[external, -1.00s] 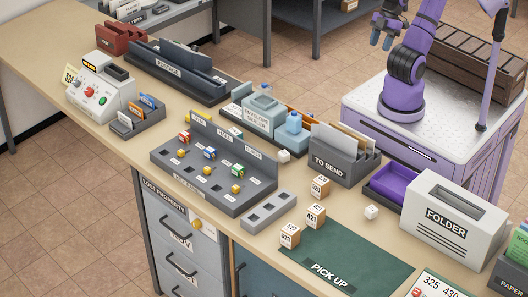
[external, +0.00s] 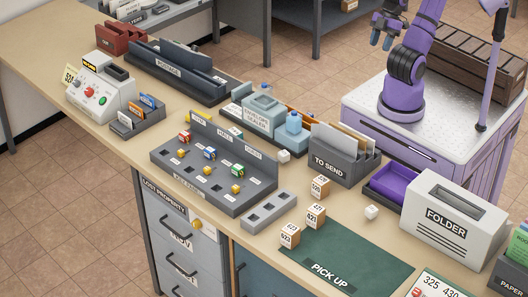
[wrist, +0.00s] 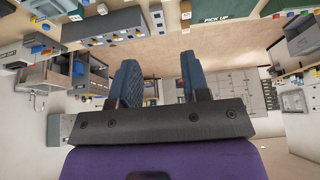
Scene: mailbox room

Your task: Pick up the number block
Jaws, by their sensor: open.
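Several wooden number blocks with printed white faces stand on the desk in the external view. One block (external: 319,186) is in front of the "TO SEND" rack. A second block (external: 315,216) stands by the back left edge of the green "PICK UP" mat (external: 345,262), and a third block (external: 289,236) stands near the mat's left corner. I cannot tell which one the task means. My gripper (external: 384,42) is raised at the top, behind the desk and far from the blocks. In the wrist view my gripper (wrist: 158,82) has its fingers apart with nothing between them.
A grey slotted holder (external: 269,211) lies left of the blocks. The "TO SEND" rack (external: 341,166), a purple tray (external: 390,187) and a white "FOLDER" box (external: 454,222) stand behind and right. Small white cubes (external: 371,212) lie nearby. The green mat is bare.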

